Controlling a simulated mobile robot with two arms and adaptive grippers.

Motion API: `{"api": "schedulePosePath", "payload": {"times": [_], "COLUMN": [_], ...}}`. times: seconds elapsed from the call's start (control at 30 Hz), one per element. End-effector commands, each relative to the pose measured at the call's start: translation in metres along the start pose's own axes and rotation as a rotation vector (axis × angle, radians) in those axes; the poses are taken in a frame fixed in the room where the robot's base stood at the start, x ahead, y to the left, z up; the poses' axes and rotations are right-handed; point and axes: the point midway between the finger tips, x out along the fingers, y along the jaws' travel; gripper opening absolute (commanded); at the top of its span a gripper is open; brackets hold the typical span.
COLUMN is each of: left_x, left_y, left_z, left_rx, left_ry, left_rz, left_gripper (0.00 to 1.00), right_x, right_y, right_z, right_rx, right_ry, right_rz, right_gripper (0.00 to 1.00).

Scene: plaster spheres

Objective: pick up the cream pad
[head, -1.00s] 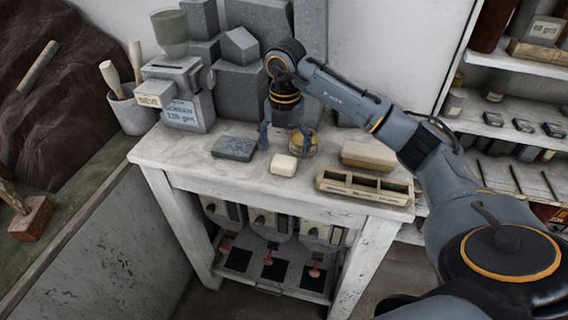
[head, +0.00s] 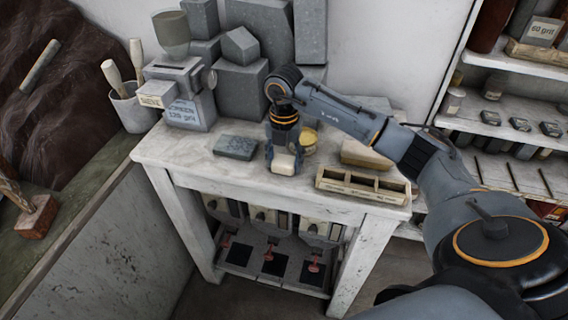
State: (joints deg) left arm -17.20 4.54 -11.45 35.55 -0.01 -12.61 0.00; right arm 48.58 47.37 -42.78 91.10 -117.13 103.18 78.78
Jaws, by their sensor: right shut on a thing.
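The cream pad (head: 285,164) is a small pale block on the white worktop (head: 190,150), near its middle. My right gripper (head: 284,155) has come down over it from above and is shut on it, with a finger on either side. The pad's front face shows below the fingers; its back is hidden by the gripper. I cannot tell whether the pad is clear of the worktop. My left gripper is not in view.
A grey slab (head: 235,147) lies left of the gripper. A yellowish jar (head: 309,139) stands close behind right. A tan block (head: 365,156) and a compartmented wooden tray (head: 361,184) lie to the right.

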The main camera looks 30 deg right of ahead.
Motion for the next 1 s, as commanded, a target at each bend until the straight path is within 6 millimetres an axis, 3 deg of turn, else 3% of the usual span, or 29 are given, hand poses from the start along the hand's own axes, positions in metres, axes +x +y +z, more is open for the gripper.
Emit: {"api": "schedulePosePath", "payload": {"times": [0.33,0.5,0.67,0.77,1.0], "left_x": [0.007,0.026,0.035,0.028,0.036], "left_y": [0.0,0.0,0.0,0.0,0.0], "left_z": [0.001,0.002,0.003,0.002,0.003], "left_rx": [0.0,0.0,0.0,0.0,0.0], "left_ry": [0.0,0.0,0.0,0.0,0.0], "left_rz": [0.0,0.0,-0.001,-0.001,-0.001], "left_gripper": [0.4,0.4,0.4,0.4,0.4], "right_x": [-0.006,-0.031,-0.07,-0.098,-0.117], "right_y": [0.001,0.001,-0.002,-0.005,-0.008], "right_z": [0.0,-0.001,-0.034,-0.053,-0.11], "right_rx": [0.0,-0.002,-0.006,-0.004,-0.005], "right_ry": [-0.001,-0.005,-0.007,-0.009,-0.005], "right_rz": [0.002,0.006,0.006,0.003,0.003], "right_gripper": [0.37,0.37,0.37,0.37,0.37]}}
